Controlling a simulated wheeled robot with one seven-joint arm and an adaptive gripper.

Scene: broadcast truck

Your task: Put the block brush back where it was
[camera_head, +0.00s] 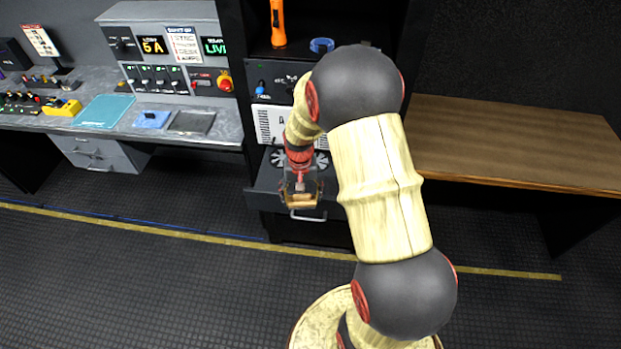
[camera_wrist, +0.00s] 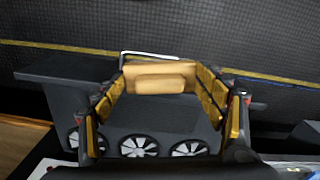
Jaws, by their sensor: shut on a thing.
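The block brush (camera_head: 301,202) is a light wooden block. My gripper (camera_head: 301,194) is shut on it, pointing down in front of the dark rack. In the wrist view the brush (camera_wrist: 160,78) spans the far end between my two finger rows. Its bristles cannot be made out. Below and behind it is a dark grey pulled-out drawer or shelf (camera_head: 262,198) with a pale handle (camera_head: 308,216). The brush appears over its front part, near the handle; I cannot tell whether they touch.
The rack has round fans (camera_wrist: 139,146) and a white panel (camera_head: 268,122) above the drawer. An orange flashlight (camera_head: 278,24) and a blue ring (camera_head: 321,45) are on the upper shelf. A grey console desk (camera_head: 225,130) is left, a bare wooden table (camera_head: 510,140) right. The floor in front is clear.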

